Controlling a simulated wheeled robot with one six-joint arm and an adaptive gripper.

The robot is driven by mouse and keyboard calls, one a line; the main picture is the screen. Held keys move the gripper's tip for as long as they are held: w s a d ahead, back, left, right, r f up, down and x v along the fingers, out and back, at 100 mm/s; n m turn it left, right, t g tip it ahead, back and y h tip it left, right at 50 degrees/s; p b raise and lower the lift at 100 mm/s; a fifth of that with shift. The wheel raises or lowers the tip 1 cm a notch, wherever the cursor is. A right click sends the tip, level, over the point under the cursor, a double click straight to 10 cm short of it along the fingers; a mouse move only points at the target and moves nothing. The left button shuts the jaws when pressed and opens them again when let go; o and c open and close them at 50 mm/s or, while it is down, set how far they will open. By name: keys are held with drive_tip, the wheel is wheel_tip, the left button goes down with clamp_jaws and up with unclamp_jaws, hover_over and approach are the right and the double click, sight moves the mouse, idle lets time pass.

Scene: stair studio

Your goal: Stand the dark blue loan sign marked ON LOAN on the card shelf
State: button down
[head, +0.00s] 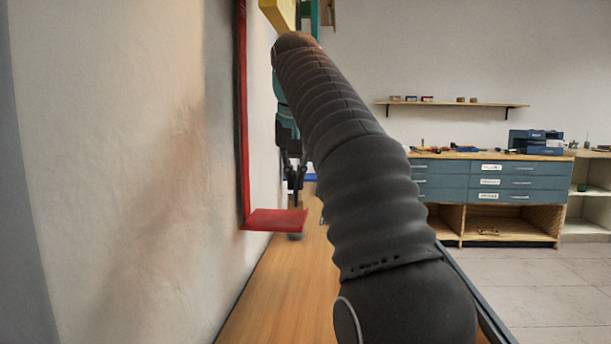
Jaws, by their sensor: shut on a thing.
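My gripper (293,172) points down beside the left wall, partly hidden behind my dark arm. It is shut on a thin dark thing seen nearly edge-on, which I take for the loan sign; no ON LOAN lettering shows. The fingers are above a small red ledge (272,220) at the foot of a red upright strip (242,110) on the wall. I cannot tell from this view whether this ledge is the card shelf, or whether the held thing touches it.
A wooden bench top (262,290) runs along the left wall below the ledge. A yellow piece (279,14) is at the top. Blue drawers (470,180) and a wall shelf (450,104) stand far right, with open floor before them.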

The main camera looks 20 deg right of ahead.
drive_tip(key=shift+w+a+f, duration=0.1)
drive_tip(key=shift+w+a, duration=0.25)
drive_tip(key=shift+a, duration=0.5)
drive_tip(key=shift+a+f, duration=0.15)
drive_tip(key=shift+f, duration=0.05)
drive_tip(key=shift+f+b, duration=0.85)
drive_tip(key=shift+f, duration=0.1)
drive_tip(key=shift+f, duration=0.1)
drive_tip(key=c, duration=1.2)
unclamp_jaws()
drive_tip(key=shift+c, duration=0.2)
